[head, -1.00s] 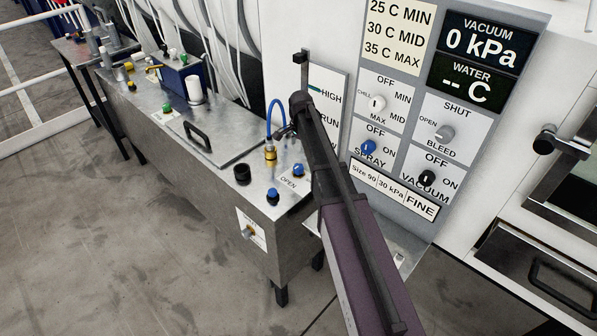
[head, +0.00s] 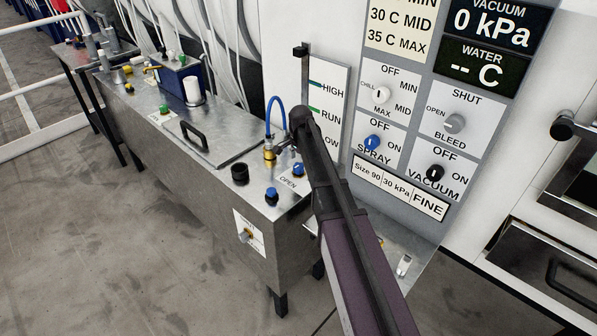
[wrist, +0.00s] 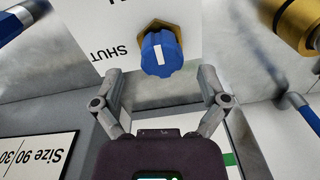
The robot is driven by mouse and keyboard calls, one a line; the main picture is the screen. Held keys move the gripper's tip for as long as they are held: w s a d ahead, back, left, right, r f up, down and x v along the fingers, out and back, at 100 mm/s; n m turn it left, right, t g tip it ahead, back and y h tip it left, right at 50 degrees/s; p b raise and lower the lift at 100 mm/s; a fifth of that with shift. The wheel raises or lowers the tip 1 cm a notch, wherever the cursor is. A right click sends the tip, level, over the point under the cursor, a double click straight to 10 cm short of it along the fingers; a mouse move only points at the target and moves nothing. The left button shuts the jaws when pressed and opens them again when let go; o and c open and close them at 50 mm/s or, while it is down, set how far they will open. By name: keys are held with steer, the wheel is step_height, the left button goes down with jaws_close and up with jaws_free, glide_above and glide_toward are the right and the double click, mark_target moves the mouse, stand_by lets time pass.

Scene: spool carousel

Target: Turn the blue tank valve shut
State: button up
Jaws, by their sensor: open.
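The blue valve knob (wrist: 160,53) with a white stripe sits on a brass hex nut in the wrist view. Its stripe runs roughly up and down there. A white label beside it reads SHUT, upside down. In the head view the blue knob (head: 298,168) shows on the metal bench top, near the word OPEN. My gripper (wrist: 160,73) is open and empty, its two fingers spread left and right just below the knob in the wrist view. I cannot tell if they touch it. In the head view my arm hides most of the gripper.
A brass fitting (head: 269,155) with a blue hose stands close to the knob. The control panel (head: 437,100) rises behind, right of my arm.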

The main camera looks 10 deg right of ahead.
steer(key=shift+f+b, duration=0.95)
steer(key=shift+f, duration=0.3)
steer(key=shift+c, duration=0.2)
steer(key=c, duration=1.1)
